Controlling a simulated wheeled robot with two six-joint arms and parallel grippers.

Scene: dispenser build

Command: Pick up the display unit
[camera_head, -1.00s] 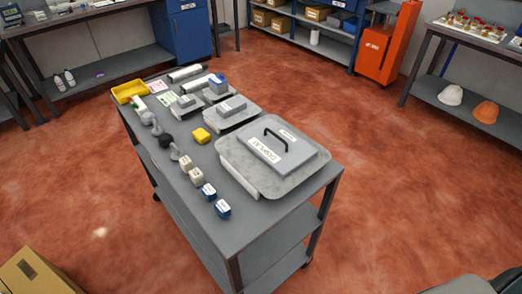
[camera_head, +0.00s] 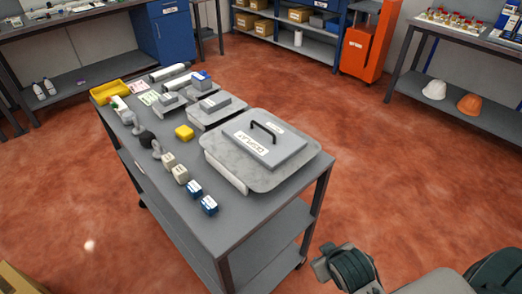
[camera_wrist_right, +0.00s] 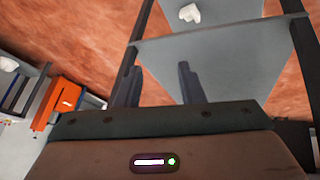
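The display unit (camera_head: 265,143) is a flat grey box with a black arched handle (camera_head: 264,129) and a white label reading DISPLAY. It rests on a larger grey tray (camera_head: 219,156) at the near right end of the cart top (camera_head: 232,222). My right gripper (camera_wrist_right: 157,76) is open in the right wrist view, its two dark fingers apart with nothing between them. In the head view my right arm (camera_head: 350,270) shows at the bottom right, in front of the cart and away from the display unit. My left gripper is not in view.
An orange cabinet (camera_head: 365,47) and benches stand behind. Red floor right of the cart is clear.

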